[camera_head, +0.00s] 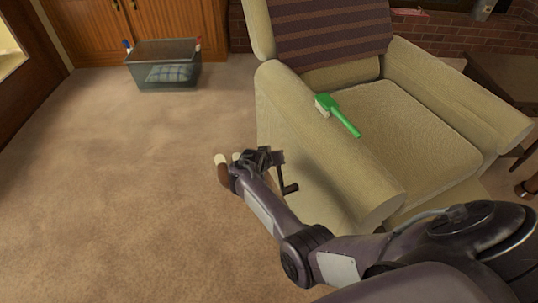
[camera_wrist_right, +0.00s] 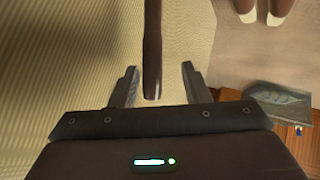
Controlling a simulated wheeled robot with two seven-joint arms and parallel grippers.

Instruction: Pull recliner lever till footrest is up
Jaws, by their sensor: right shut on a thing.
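The beige recliner (camera_head: 352,205) stands at the right in the head view. Its dark lever (camera_head: 289,188) sticks out from the side of the near armrest. My right gripper (camera_head: 266,157) is at that side, shut on the lever. In the right wrist view the lever (camera_wrist_right: 152,48) comes down between the two fingers of my right gripper (camera_wrist_right: 159,84). The chair's lower front is largely hidden behind my right arm, so I cannot see the footrest. My left gripper is not in view.
A green brush (camera_head: 340,115) lies across the near armrest and seat edge. Brown cream-tipped things, perhaps shoes (camera_head: 221,160), lie on the carpet beside my right gripper. A grey bin (camera_head: 165,82) stands by the wooden cabinet (camera_head: 130,32). The carpet at left is clear.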

